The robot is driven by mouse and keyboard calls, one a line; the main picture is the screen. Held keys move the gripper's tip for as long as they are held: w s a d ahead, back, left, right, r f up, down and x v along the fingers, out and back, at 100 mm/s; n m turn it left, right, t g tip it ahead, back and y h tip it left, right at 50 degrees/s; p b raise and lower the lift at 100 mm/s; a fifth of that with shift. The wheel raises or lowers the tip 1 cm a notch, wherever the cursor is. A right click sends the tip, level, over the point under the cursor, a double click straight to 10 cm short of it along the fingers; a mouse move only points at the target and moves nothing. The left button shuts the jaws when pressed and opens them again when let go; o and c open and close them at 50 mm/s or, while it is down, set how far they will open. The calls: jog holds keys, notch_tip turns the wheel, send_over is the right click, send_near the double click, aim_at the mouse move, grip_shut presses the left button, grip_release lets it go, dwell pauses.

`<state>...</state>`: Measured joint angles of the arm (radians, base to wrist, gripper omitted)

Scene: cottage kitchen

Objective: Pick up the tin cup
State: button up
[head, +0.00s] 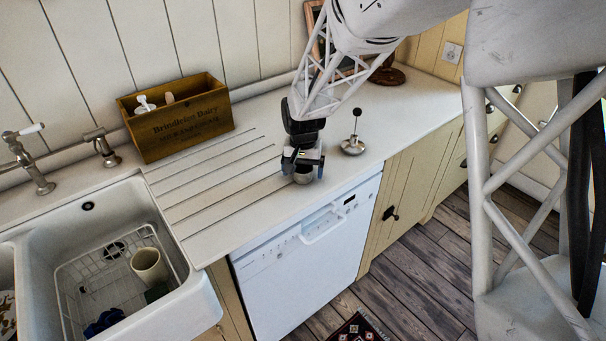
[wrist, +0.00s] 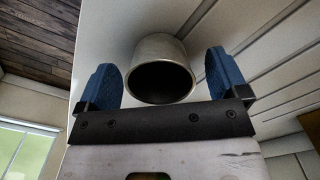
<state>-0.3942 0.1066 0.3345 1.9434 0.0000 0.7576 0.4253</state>
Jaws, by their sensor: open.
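The tin cup (wrist: 160,52) is a small grey metal cup. In the wrist view it lies between the two blue finger pads, with its dark opening facing the camera. A gap shows between the cup and each pad. My gripper (wrist: 163,78) is open around the cup. In the head view my gripper (head: 302,172) is low over the worktop near its front edge, and the tin cup (head: 303,178) shows only in part beneath it.
A metal stand with a black knob (head: 353,146) is close on the right. A wooden box (head: 185,125) stands at the back left. The sink (head: 190,314) with a wire rack is at the left. The grooved worktop (head: 225,215) left of my gripper is clear.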

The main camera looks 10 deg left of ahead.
jog(key=shift+f, duration=0.2)
dwell(0.4)
jog(key=c, duration=1)
jog(key=shift+r, duration=0.15)
jog(key=shift+r, duration=0.85)
jog(key=shift+s+r, duration=0.25)
jog(key=shift+r, duration=0.6)
jog(key=s+d, duration=0.2)
jog(key=s, duration=0.2)
jog(key=s+d+r, duration=0.1)
jog(key=s+d, duration=0.1)
jog(key=s, duration=0.3)
jog(key=s+d, duration=0.2)
jog(key=s, duration=0.3)
jog(key=shift+s+r, duration=0.15)
jog(key=shift+s, duration=0.05)
